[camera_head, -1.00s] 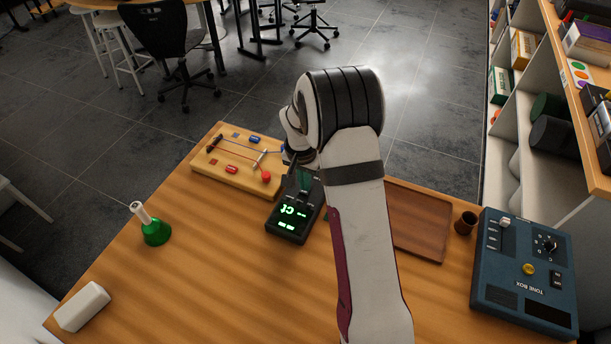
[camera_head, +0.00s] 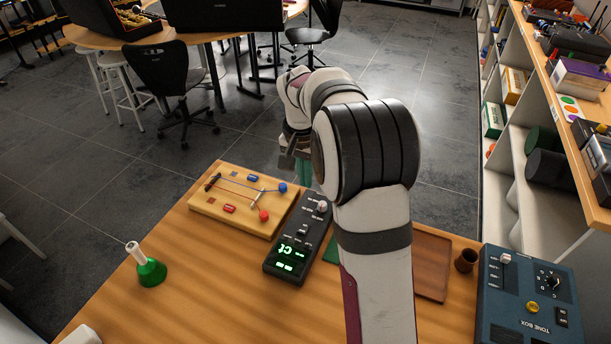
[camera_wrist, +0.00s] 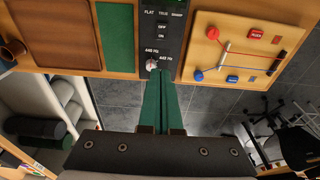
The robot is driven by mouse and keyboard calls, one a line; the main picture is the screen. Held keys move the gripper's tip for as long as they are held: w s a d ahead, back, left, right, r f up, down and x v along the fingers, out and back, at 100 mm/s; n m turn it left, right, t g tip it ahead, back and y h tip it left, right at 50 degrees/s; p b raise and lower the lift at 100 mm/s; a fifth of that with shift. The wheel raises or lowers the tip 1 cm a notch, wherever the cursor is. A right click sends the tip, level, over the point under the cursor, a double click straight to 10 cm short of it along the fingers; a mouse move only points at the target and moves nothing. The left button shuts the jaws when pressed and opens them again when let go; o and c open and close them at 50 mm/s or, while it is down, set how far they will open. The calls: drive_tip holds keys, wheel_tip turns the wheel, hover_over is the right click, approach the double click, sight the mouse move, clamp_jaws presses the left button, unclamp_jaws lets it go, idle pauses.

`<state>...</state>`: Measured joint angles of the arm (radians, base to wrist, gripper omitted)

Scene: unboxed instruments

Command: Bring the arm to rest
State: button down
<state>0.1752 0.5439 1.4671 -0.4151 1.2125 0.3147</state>
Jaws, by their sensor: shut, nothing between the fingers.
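My gripper (camera_wrist: 159,101) is shut and empty, its two green fingers together in the wrist view. In the head view, my gripper (camera_head: 303,169) hangs beyond the far edge of the table, with my arm reaching up from the bottom of the picture and hiding part of it. In the wrist view the fingertips overlap the end of the black tuner (camera_wrist: 166,30) in the picture. I see no clear contact. The tuner also shows in the head view (camera_head: 299,238), with a lit green display.
A wooden board with strings and pegs (camera_head: 243,199) lies left of the tuner. A green bell (camera_head: 149,270) stands at left. A brown tray (camera_head: 431,267), a brown cup (camera_head: 466,261) and a blue tone box (camera_head: 525,296) are at right. Shelves (camera_head: 540,130) stand beyond.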

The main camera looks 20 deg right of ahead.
drive_tip(key=s+a+r+n+y, duration=0.1)
drive_tip(key=s+a+r, duration=0.15)
drive_tip(key=s, duration=0.45)
drive_tip(key=s+a+r, duration=0.2)
drive_tip(key=s+a, duration=0.2)
drive_tip(key=s, duration=0.3)
drive_tip(key=s+a+r+n+y, duration=0.1)
drive_tip(key=s+a+r, duration=0.15)
drive_tip(key=s, duration=0.45)
drive_tip(key=s+a+f, duration=0.2)
drive_tip(key=s, duration=0.4)
drive_tip(key=s+a+f+n+g, duration=0.1)
drive_tip(key=s+a, duration=0.1)
drive_tip(key=s, duration=0.4)
drive_tip(key=shift+f+y, duration=0.4)
